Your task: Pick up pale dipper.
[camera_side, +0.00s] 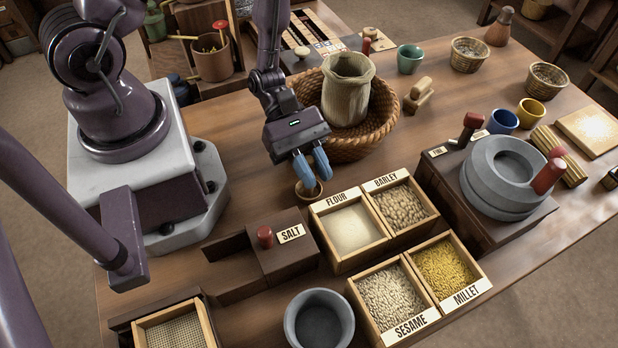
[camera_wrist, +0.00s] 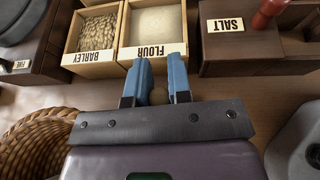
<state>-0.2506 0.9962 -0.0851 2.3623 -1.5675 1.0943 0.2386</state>
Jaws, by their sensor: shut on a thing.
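In the wrist view my gripper (camera_wrist: 160,68) reaches toward the flour label, and only a brownish bit of the dipper (camera_wrist: 159,96) shows between the fingers.
A wicker basket (camera_side: 362,145) holding a cloth sack (camera_side: 347,88) stands just behind my gripper. The salt box (camera_side: 285,258) with a red knob is in front. Barley (camera_side: 402,207), sesame (camera_side: 390,300) and millet (camera_side: 447,270) boxes and a stone quern (camera_side: 502,178) lie right.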

